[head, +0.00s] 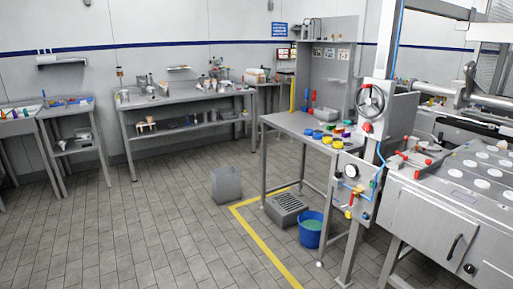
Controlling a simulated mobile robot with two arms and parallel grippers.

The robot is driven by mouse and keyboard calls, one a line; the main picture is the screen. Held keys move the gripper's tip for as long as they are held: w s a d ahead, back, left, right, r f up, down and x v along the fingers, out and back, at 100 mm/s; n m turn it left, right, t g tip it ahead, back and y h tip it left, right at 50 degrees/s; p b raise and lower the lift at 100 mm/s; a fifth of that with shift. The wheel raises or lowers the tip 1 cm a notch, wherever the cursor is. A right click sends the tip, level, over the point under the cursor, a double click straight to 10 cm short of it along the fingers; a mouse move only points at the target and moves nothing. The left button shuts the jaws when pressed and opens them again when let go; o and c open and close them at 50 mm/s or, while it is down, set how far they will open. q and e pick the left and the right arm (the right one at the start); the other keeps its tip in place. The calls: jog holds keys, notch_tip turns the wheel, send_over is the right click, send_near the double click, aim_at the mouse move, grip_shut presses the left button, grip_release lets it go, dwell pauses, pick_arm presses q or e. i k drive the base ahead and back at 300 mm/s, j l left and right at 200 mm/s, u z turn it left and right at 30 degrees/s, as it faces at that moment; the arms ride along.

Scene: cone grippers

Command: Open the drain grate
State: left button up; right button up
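A grey metal piece with dark parallel slots, which looks like the drain grate (288,203), is low on the floor under the work table in the middle right of the head view. It looks closed, but it is small and I cannot make out a hinge or handle. A table leg stands close to it on the left, and a blue bucket is just in front of it to the right. Neither of my grippers is in view.
The blue bucket (311,229) holds greenish liquid. A grey bin (227,185) stands left of the grate. Yellow floor tape (262,241) runs in front. The work table (290,124) overhangs the grate, and a large machine (430,215) fills the right. The tiled floor at left is clear.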

aim_at(286, 203)
jog(key=i+j+u, duration=0.15)
jog(key=i, duration=2.25)
jog(key=k+l, duration=0.05)
